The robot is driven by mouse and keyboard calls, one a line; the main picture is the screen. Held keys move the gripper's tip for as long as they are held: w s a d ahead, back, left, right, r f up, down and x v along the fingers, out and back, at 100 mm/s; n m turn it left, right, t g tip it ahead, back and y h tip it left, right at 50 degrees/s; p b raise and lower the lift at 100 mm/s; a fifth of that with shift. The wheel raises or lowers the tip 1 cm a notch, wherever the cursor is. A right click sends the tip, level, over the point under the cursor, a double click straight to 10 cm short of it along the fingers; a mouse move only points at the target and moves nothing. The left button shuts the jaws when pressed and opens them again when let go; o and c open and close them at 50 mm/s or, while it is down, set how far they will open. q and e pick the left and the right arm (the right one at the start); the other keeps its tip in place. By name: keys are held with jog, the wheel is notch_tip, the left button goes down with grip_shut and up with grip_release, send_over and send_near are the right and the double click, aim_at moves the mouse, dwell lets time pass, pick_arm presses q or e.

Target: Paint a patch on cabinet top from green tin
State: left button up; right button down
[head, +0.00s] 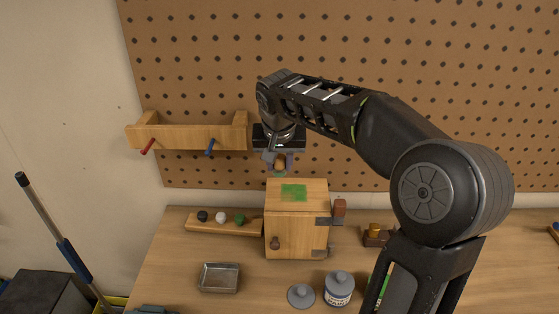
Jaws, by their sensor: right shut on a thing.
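The small wooden cabinet (292,238) stands on the bench, with a round knob on its front and a green painted patch (294,192) on its top. My right gripper (280,157) is above and behind the cabinet top, pointing down. It is shut on a small brown-handled thing, likely a brush (281,164), with a greenish lower end just beyond the patch. Whether it touches the top I cannot tell. A wooden strip holds small round black, white and green things (240,219); whether the green one is the green tin is unclear. My left gripper is not in view.
A metal tray (219,278) lies at the front left. A wooden rack (190,136) with red and blue pegs is on the pegboard (350,40). Bench right of the cabinet is partly hidden by my arm.

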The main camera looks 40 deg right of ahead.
aim_at(294, 195)
jog(key=shift+f, duration=0.95)
jog(key=shift+f+b, duration=0.7)
jog(key=shift+f, duration=1.4)
jog(key=shift+f+b, duration=1)
jog(key=shift+s+d+b, duration=0.3)
jog(key=shift+s+d, duration=0.95)
jog(key=shift+d, duration=0.3)
